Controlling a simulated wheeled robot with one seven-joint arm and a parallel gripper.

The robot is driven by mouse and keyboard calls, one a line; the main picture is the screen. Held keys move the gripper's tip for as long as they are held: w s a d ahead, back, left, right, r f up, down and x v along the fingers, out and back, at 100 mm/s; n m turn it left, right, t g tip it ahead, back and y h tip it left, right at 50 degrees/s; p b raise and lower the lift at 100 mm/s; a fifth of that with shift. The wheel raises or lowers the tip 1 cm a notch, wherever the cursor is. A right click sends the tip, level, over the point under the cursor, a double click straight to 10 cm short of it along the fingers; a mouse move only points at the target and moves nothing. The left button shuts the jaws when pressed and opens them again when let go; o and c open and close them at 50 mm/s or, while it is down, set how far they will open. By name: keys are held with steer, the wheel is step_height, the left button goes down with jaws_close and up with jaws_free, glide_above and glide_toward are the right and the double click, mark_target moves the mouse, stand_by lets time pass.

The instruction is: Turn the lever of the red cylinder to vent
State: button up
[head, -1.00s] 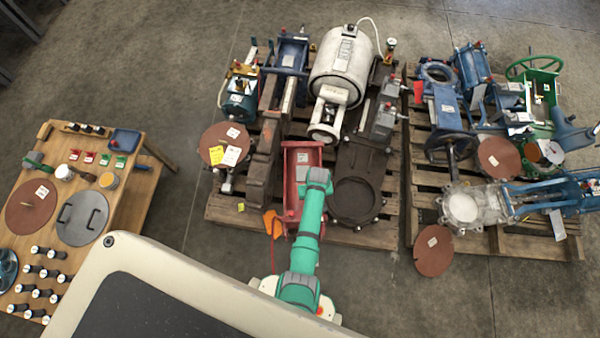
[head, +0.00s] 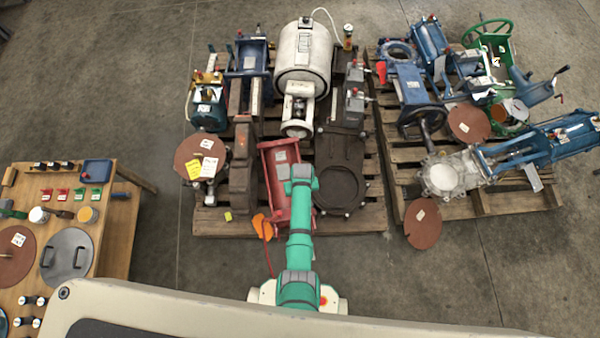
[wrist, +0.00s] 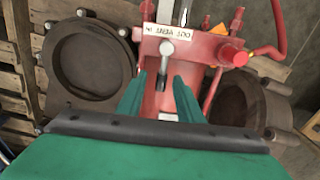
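The red cylinder (head: 272,168) lies on the middle pallet, partly hidden under my arm in the head view. In the wrist view its red end block (wrist: 195,52) fills the upper middle, with a white label plate (wrist: 167,32). A grey lever (wrist: 166,58) with a dark tip hangs down from the block, below the plate. My gripper (wrist: 158,92) is open, its two green fingers apart on either side of the line of the lever. The lever's tip lies near the gap between the fingertips; contact is not visible. The gripper is hidden in the head view.
A dark round-ended flange (head: 340,175) lies right of the red cylinder. A rusty beam (head: 242,165) stands on its left. A red hose (wrist: 279,28) leaves the end block's right side. A wooden workbench (head: 118,240) stands far left; floor between it and the pallet is clear.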

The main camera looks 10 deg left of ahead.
steer(key=shift+w+a, duration=0.1)
steer(key=shift+r, duration=0.45)
step_height(320, 180, up, 10)
steer(key=shift+w, duration=0.1)
stand_by(0.6)
